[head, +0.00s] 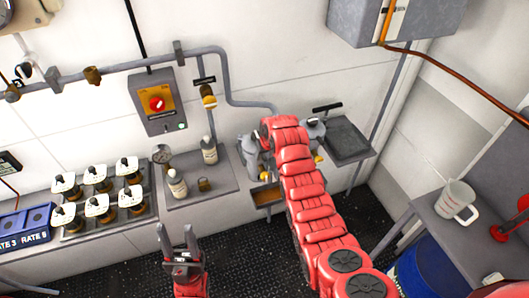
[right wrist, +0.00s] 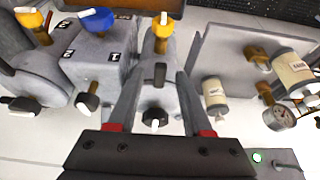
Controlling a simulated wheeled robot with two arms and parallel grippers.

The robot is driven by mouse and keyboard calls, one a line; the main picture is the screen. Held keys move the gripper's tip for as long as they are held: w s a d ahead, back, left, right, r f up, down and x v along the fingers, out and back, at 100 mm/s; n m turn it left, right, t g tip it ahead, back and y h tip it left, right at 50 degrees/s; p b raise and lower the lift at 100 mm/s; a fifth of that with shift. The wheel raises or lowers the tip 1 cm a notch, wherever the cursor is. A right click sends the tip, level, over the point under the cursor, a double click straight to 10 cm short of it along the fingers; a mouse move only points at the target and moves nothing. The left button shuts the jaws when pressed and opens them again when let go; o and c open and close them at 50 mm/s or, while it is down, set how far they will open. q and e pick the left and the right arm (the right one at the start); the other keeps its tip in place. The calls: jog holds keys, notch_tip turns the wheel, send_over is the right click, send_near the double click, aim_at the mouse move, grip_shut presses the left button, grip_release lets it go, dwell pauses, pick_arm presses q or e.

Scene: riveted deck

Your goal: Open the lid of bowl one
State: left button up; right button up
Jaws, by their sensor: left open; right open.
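Two grey rounded vessels stand at the wall in the head view, one left (head: 249,158) and one right (head: 316,131) of my red right arm. I cannot tell for certain which is bowl one. In the right wrist view, my open right gripper (right wrist: 161,78) has its fingers on either side of a grey vessel (right wrist: 157,97) with a black knob and a yellow valve. I see no clear grip on it. Another grey vessel (right wrist: 45,80) lies further left there. The right gripper is hidden behind my arm in the head view. My open left gripper (head: 178,238) is low and empty.
A grey box (right wrist: 100,60) with small number marks and a blue knob (right wrist: 97,19) sits between the vessels. A shelf (head: 222,181) with bottles and a gauge (head: 161,154) is left of them. White-topped jars (head: 98,207) stand further left. A grey tray (head: 347,141) is right.

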grip_shut()
dwell(1.4)
